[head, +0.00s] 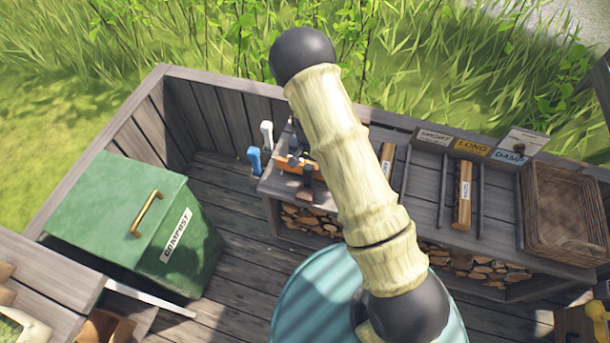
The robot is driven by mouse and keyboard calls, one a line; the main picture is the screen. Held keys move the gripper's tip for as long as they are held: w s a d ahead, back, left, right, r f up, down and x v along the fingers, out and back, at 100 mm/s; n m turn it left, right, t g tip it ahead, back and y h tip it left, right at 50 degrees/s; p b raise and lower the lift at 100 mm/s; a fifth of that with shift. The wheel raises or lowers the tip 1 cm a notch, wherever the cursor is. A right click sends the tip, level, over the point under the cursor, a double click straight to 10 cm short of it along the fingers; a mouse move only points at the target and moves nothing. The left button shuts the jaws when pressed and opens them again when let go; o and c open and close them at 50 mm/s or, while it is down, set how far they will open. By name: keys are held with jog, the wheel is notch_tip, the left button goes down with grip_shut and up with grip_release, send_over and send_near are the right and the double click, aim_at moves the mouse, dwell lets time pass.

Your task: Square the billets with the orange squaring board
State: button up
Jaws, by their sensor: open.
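The orange squaring board (285,161) shows at the left end of the grey wooden bench, partly hidden by my gripper and arm. My gripper (304,186) is dark and small in the head view, open, and at the board; whether it touches the board I cannot tell. One labelled billet (387,158) lies on the bench just right of my arm. Another labelled billet (463,194) lies further right, between dark divider rods. My pale arm hides the bench between the board and the nearer billet.
Signs stand along the bench's back, one reading LONG (471,148) and one DAMP (510,156). A wicker basket (528,215) sits at the bench's right end. Split logs (470,264) fill the space below. A green compost bin (120,210) stands left; deck floor lies between.

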jog(key=shift+r+p, duration=1.7)
jog(key=shift+r, duration=0.85)
notch_tip(320, 180, up, 17)
jog(key=b, duration=0.1)
jog(key=shift+r, duration=0.15)
jog(key=s+d+r+n+t, duration=0.1)
jog(key=s+d+r+n, duration=0.1)
jog(key=s+d, duration=0.4)
jog(key=s+d+r+n+t, duration=0.1)
jog(key=s+d+r, duration=0.4)
jog(key=s, duration=0.6)
jog(key=shift+s+d+r+n+t, duration=0.15)
jog(key=shift+d+r+n+t, duration=0.15)
jog(key=shift+d+n, duration=0.15)
